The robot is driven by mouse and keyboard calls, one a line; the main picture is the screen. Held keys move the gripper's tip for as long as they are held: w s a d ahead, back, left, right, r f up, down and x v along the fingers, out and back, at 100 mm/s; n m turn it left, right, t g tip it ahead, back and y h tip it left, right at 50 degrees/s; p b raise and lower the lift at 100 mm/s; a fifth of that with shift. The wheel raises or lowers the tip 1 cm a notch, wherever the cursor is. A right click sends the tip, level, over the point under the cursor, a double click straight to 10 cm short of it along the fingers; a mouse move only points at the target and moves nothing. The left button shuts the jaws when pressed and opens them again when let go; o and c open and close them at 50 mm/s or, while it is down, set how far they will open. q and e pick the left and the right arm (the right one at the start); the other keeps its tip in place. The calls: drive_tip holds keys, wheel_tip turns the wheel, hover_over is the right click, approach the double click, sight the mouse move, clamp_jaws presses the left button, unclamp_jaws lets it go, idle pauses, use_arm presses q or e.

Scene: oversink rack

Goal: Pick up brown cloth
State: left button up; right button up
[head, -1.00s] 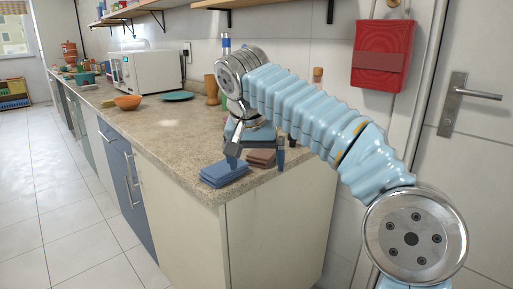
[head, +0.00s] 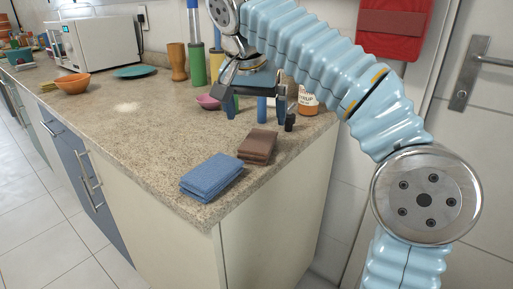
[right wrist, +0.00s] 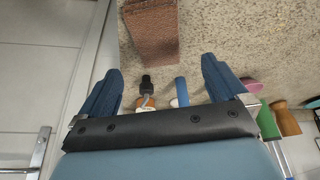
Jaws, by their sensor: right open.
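The brown cloth (head: 258,146) lies folded on the counter near its right front corner. In the right wrist view the brown cloth (right wrist: 151,32) is at the top, beyond the fingertips and roughly between their lines. My right gripper (head: 257,108) is open and empty, behind the brown cloth in the head view and apart from it. Its two blue fingers also show in the right wrist view (right wrist: 164,82). My left gripper is not in view.
A folded blue cloth (head: 211,177) lies just left of the brown one, near the counter edge. Behind the gripper stand a jar (head: 308,102), a small black-topped bottle (head: 290,122) and a pink bowl (head: 208,102). The counter (head: 150,135) further left is mostly clear.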

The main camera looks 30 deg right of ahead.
sight(259, 138)
use_arm(q)
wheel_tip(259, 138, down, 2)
drive_tip(key=shift+b, duration=0.8)
use_arm(e)
drive_tip(key=x, duration=0.7)
drive_tip(key=shift+f, duration=0.35)
drive_tip(key=shift+f, duration=0.1)
drive_tip(key=shift+c, duration=0.5)
